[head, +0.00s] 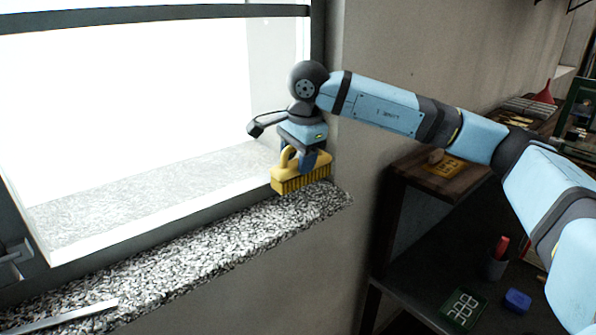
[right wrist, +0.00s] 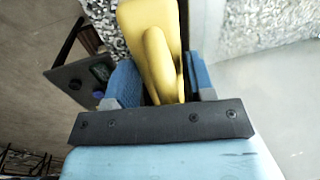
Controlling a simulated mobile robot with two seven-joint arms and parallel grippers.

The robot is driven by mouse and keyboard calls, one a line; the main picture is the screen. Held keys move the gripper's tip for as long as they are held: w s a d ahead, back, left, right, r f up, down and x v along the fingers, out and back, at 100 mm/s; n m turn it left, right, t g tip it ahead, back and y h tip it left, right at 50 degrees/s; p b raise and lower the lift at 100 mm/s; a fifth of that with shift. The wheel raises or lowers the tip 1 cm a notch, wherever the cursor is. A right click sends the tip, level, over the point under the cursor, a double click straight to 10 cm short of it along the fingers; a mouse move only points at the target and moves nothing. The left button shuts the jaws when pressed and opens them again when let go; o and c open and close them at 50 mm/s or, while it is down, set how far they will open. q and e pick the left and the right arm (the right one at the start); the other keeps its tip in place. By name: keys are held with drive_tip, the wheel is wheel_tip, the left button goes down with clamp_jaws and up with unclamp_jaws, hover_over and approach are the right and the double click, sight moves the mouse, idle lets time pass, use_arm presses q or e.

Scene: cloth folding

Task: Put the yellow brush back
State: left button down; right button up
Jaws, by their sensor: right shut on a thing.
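The yellow brush (head: 301,176) has a loop handle and bristles pointing down. It is at the right end of the speckled window sill (head: 215,245). My right gripper (head: 308,163) is shut on the brush from above. In the right wrist view the brush (right wrist: 150,42) sits between the blue fingers of the gripper (right wrist: 160,85). The bristles are at or just above the sill; I cannot tell whether they touch it. My left gripper is not in view.
A bright window with a dark frame (head: 165,12) stands behind the sill. A flat metal strip (head: 65,316) lies at the sill's left end. A dark shelf (head: 440,185) on the right holds a yellow item, a cup with a red object (head: 497,255) and a blue block (head: 517,301).

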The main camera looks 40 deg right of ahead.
wheel_tip(320, 180, down, 4)
drive_tip(key=shift+f+p, duration=0.1)
drive_tip(key=shift+p, duration=0.3)
drive_tip(key=shift+f+b, duration=0.15)
drive_tip(key=shift+b, duration=0.15)
drive_tip(key=o, duration=0.9)
